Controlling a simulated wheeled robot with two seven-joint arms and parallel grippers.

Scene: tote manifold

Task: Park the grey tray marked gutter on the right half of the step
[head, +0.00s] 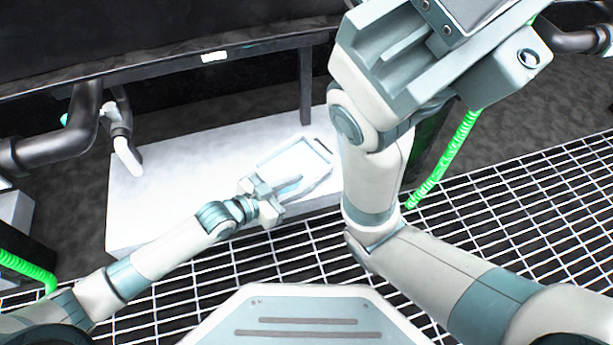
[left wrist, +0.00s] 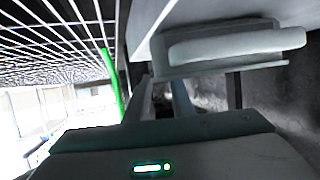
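A pale grey tray (head: 300,160) lies at the right end of the white step (head: 165,190); no marking on it is legible. My left gripper (head: 279,196) is at the tray's near left side and overlaps its near edge in the head view. In the left wrist view its two fingers (left wrist: 163,88) stand apart with a gap between them. The tray (left wrist: 235,45) shows there beside the fingers, not clearly between them. My right gripper (head: 405,60) is raised close to the head camera, well away from the tray; its finger gap cannot be made out.
Dark pipes (head: 65,140) with a white-ended spout (head: 125,155) stand at the step's left end. A dark post (head: 305,85) rises behind the step. White floor grating (head: 500,200) and a green hose (head: 450,155) lie to the right. The step's left half is bare.

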